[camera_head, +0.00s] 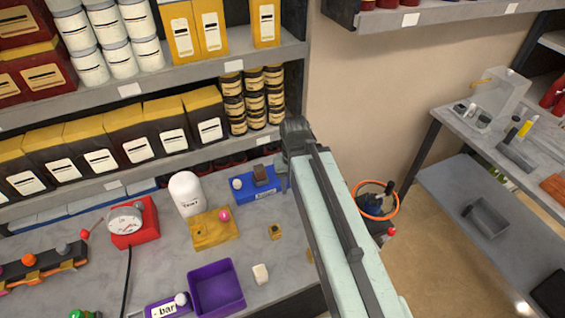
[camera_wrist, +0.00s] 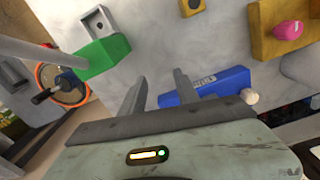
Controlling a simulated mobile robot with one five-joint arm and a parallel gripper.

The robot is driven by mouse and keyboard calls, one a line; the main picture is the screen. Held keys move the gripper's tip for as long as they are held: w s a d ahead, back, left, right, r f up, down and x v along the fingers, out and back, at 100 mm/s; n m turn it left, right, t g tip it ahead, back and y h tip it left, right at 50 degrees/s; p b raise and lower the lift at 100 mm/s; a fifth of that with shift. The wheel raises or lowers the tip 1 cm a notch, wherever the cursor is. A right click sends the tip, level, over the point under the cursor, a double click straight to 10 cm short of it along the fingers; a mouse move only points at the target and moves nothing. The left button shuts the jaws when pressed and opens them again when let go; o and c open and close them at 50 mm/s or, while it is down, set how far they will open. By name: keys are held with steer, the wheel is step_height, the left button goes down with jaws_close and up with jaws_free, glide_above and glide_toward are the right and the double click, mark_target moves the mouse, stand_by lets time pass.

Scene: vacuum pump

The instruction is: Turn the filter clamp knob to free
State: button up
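A blue block (camera_head: 255,190) with a small label and a pale round knob (camera_head: 237,183) sits on the bench near the shelf. The label is too small to read surely. In the wrist view the blue block (camera_wrist: 225,84) lies just beyond my fingers, its pale knob (camera_wrist: 249,97) at the right end. My gripper (camera_wrist: 160,76) is open and empty; its right finger overlaps the block's left part in the picture. I cannot tell whether it touches. The knob is well to the right of both fingers. In the head view my arm mostly hides the gripper.
A yellow block with a pink knob (camera_head: 225,215), a white canister (camera_head: 186,193), a red gauge box (camera_head: 134,222) and a purple tray (camera_head: 216,288) stand nearby. A green block (camera_wrist: 105,54) is left of my fingers. Shelves overhang the bench's back.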

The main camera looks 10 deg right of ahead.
steer(key=shift+o, duration=0.2)
steer(key=w+r+n+p, duration=0.1)
steer(key=w+n, duration=0.3)
steer(key=w+r+n+p, duration=0.1)
steer(key=w+n, duration=0.2)
steer(key=w, duration=0.2)
steer(key=w+r+n+p, duration=0.1)
steer(key=w+n, duration=0.3)
steer(key=shift+w+a+n, duration=0.1)
steer(key=shift+w+n, duration=0.05)
steer(key=shift+n, duration=0.15)
steer(key=shift+w+n, duration=0.25)
steer(key=shift+n, duration=0.15)
step_height(320, 180, down, 8)
steer(key=b, duration=0.8)
steer(key=shift+s, duration=0.1)
steer(key=shift+r, duration=0.1)
jaws_close()
